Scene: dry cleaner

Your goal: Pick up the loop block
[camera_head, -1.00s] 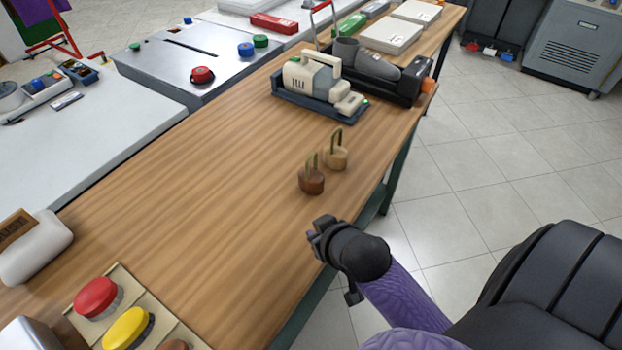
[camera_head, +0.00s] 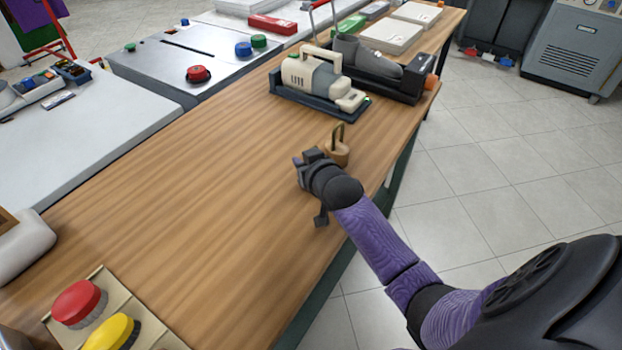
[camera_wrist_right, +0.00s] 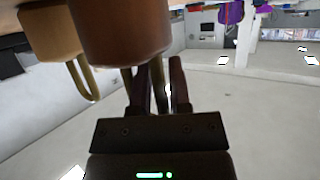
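Two loop blocks stand on the wooden table. The light wooden one (camera_head: 337,153) shows just beyond my right gripper (camera_head: 304,160) in the head view. The dark brown one is hidden behind that gripper there. In the right wrist view the dark brown block (camera_wrist_right: 122,35) hangs inverted close to the gripper (camera_wrist_right: 162,75), its loop (camera_wrist_right: 158,90) reaching down among the fingers. A narrow gap shows between the loop and the right-hand finger, so the fingers look apart. The light block (camera_wrist_right: 48,33) and its loop are to the left. My left gripper is out of view.
On the wooden table (camera_head: 180,200), a cream machine (camera_head: 312,75) and a grey-black device (camera_head: 375,70) stand farther back. Red (camera_head: 78,303) and yellow (camera_head: 112,332) buttons are at the near left. The table's middle is clear; its right edge drops to the floor.

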